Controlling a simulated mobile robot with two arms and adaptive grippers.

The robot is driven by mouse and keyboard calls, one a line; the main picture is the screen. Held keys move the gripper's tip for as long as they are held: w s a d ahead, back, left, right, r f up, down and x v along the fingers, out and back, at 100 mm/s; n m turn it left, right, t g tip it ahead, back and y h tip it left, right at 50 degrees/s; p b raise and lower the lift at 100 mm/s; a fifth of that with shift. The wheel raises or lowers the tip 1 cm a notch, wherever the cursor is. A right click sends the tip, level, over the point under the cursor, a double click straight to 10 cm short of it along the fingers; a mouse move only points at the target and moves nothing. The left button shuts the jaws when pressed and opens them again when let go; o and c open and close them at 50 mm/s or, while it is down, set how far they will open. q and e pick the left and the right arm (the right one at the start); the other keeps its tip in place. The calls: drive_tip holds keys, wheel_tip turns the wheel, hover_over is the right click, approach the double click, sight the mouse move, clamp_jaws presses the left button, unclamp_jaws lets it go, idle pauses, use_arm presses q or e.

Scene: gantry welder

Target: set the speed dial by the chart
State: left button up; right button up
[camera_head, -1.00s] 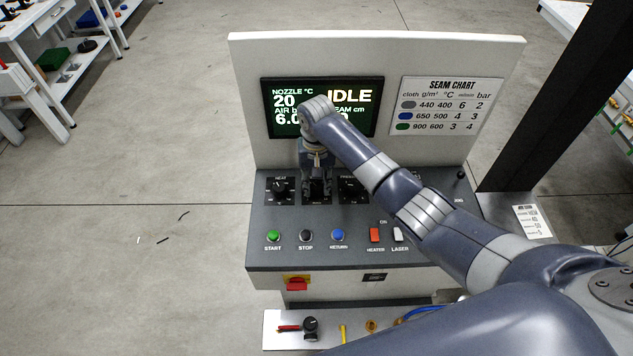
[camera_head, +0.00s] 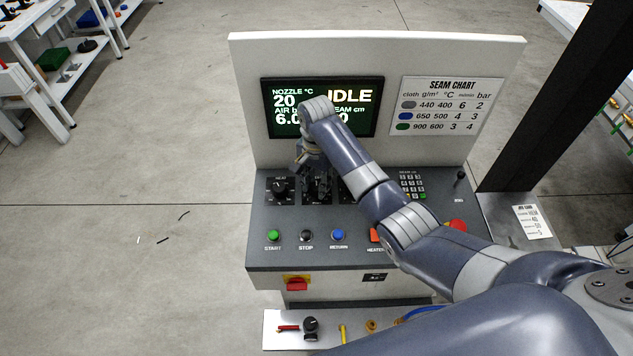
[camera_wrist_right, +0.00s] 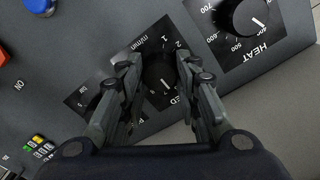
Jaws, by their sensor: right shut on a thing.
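The speed dial (camera_wrist_right: 160,82) is a black knob on a black plate marked m/min, in the middle of the right wrist view. My right gripper (camera_wrist_right: 160,88) is shut on it, one finger on each side; in the head view the gripper (camera_head: 317,190) hides most of the dial. The white pointer line on the knob shows in the wrist view, but the number it meets is hard to tell. The seam chart (camera_head: 452,105) on the back panel lists grey, blue and green cloth rows with °C, m/min and bar. My left gripper is not in view.
The heat dial (camera_head: 280,188) is left of the speed dial and the keypad (camera_head: 412,184) is to the right. Start (camera_head: 273,236), stop (camera_head: 306,236) and return (camera_head: 338,235) buttons line the front. The screen (camera_head: 283,122) reads IDLE, partly behind my arm.

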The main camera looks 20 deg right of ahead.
sight(317, 185)
drive_tip(key=shift+w+r, duration=0.15)
drive_tip(key=o, duration=1.1)
drive_tip(key=shift+r, duration=5.9)
drive_tip(key=shift+f, duration=0.1)
